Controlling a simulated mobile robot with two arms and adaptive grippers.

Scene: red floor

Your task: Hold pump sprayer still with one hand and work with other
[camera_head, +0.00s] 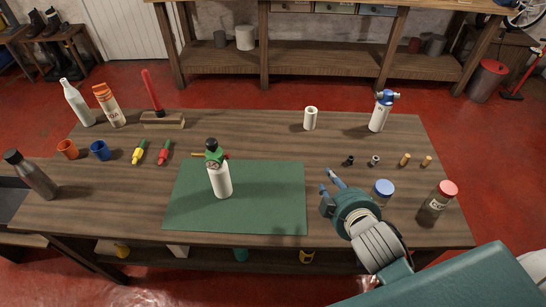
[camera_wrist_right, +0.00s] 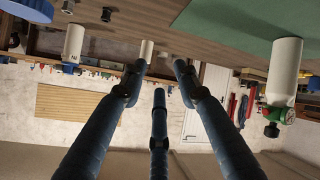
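A white bottle with a green and black pump head (camera_head: 221,181), which looks like the pump sprayer, stands upright on the green mat (camera_head: 277,205). It also shows upside down at the right of the right wrist view (camera_wrist_right: 284,72). My right gripper (camera_head: 327,180) is over the table just right of the mat, apart from the bottle. Its fingers are spread and empty, as the right wrist view also shows (camera_wrist_right: 159,78). My left gripper is not in view. A second white bottle with a blue head (camera_head: 379,116) stands at the back right.
A blue-lidded jar (camera_head: 382,188) stands close right of my right gripper, with a red-lidded jar (camera_head: 439,197) beyond. A white roll (camera_head: 310,119) stands at the back. A dark bottle (camera_head: 32,176), cups and tools occupy the left. The mat around the bottle is mostly clear.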

